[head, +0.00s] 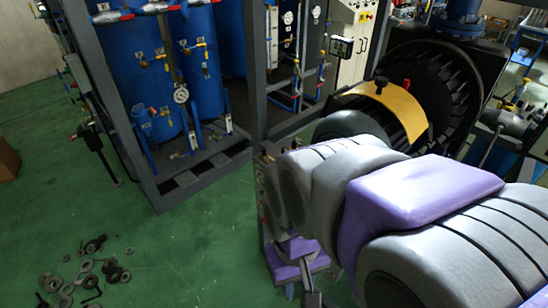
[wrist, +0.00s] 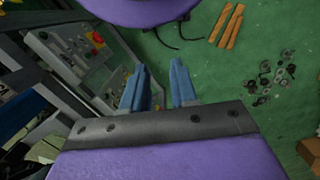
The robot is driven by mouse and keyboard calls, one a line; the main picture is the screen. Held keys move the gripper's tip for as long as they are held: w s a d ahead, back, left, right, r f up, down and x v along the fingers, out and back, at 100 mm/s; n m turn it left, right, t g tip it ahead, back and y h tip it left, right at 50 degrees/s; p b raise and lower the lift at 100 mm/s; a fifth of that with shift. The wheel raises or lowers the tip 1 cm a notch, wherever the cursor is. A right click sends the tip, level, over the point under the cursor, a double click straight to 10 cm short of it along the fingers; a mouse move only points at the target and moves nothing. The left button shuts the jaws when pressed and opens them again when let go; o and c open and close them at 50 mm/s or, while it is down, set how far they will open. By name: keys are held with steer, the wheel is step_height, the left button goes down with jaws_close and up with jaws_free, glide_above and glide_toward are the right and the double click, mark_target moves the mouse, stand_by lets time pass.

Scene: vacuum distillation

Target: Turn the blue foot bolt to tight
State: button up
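My gripper (wrist: 158,68) shows in the wrist view with its two blue fingers apart and nothing between them. Green floor shows beyond the gap. I cannot make out the blue foot bolt for certain in either view. In the head view, blue tanks (head: 133,55) stand inside a dark grey frame, on blue legs (head: 191,141) at the base. Any bolt at those feet is too small to tell. My grey and purple arm fills the lower right of the head view and hides what is behind it.
The frame's corner post (head: 140,170) stands on green floor (head: 60,190). Loose metal rings and parts (head: 90,275) lie at the lower left. The wrist view shows a control panel (wrist: 75,50) with a red button and orange-brown strips (wrist: 225,25) on the floor.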

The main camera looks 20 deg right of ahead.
steer(key=shift+o, duration=1.4)
steer(key=w+d+r+m+p, duration=0.2)
steer(key=w+r, duration=0.1)
steer(key=w, duration=0.6)
steer(key=w+d+r+m+p, duration=0.1)
steer(key=w+d+r+p, duration=0.1)
steer(key=w, duration=0.7)
step_height(320, 180, up, 2)
steer(key=shift+w+d+r+m+t+p, duration=0.2)
steer(key=shift+d+m+t+p, duration=0.15)
steer(key=shift+d, duration=0.35)
steer(key=w+d+m+p, duration=0.2)
steer(key=w+d, duration=0.3)
steer(key=w, duration=0.4)
steer(key=w+d+m+p, duration=0.2)
steer(key=w+d+p, duration=0.15)
steer(key=w, duration=0.55)
steer(key=shift+n+t, duration=0.25)
steer(key=shift+t, duration=0.2)
steer(key=f, duration=0.5)
steer(key=f+b, duration=0.1)
steer(key=f, duration=0.5)
steer(key=d+f+b, duration=0.1)
steer(key=f, duration=0.5)
steer(key=shift+s+f, duration=0.15)
steer(key=shift+s, duration=0.05)
jaws_close()
